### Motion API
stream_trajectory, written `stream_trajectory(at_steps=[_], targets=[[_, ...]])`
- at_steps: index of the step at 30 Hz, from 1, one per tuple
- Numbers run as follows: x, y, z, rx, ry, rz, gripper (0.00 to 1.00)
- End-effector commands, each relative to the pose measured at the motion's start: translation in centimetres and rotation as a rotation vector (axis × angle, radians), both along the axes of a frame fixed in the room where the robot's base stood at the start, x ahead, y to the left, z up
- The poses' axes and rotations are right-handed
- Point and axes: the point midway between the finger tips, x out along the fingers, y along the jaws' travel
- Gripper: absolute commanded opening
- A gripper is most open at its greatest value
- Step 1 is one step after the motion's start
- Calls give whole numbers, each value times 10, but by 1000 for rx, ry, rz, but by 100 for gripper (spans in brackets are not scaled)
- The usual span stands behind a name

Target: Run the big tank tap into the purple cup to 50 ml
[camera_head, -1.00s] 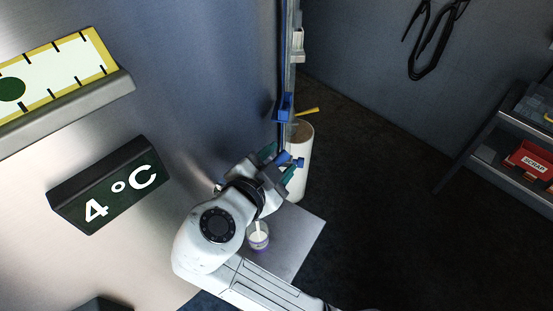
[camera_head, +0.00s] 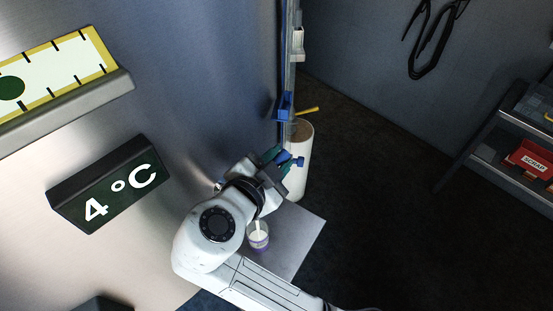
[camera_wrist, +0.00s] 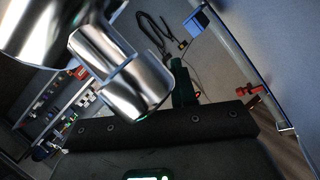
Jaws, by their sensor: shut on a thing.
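My gripper (camera_head: 279,158), with green-tipped fingers, is shut on a small part by the tank's side, seemingly the tap's blue handle (camera_head: 299,162). My own wrist largely hides the tap there. In the wrist view a shiny steel pipe (camera_wrist: 115,75), seemingly the tap, fills the upper left, and my gripper hides its grip point.
The big steel tank (camera_head: 190,90) with a 4°C sign (camera_head: 115,187) fills the left. A white cylinder (camera_head: 303,150) stands behind my gripper. Shelves with a red scrap bin (camera_head: 530,160) are at the right. The dark floor between is clear.

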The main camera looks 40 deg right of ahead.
Motion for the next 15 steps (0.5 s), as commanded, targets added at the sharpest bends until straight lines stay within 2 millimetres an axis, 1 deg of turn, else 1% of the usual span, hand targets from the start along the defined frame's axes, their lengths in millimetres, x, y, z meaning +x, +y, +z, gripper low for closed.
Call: stream_trajectory(at_steps=[2,6,12,15], targets=[[1,0,-1,0,0,10,0],[7,2,-5,4,-2,98,0],[18,5,-3,2,-2,242,0],[20,6,-1,0,-1,264,0]])
